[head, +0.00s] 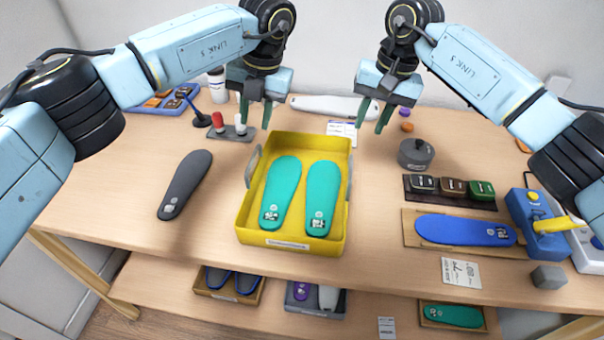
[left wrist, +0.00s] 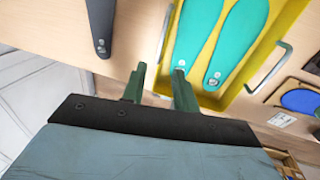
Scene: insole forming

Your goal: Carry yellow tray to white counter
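The yellow tray (head: 291,244) stands on the wooden table with two teal insoles (head: 282,191) lying side by side in it. It has a metal handle on its left side and one on its right. In the left wrist view the tray (left wrist: 283,32) shows at the upper right with both handles. My left gripper (head: 255,113) is above the tray's far left corner, fingers apart and empty. Its fingers show in the left wrist view (left wrist: 158,88) with a gap between them. My right gripper (head: 373,114) is above the far right corner, fingers apart and empty. No white counter can be made out.
A dark grey insole (head: 186,184) lies left of the tray. A blue insole (head: 463,230) on a board, a row of small blocks (head: 451,187) and a grey weight (head: 415,153) are at the right. A holder with red and white knobs (head: 231,131) stands behind left. A lower shelf holds trays.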

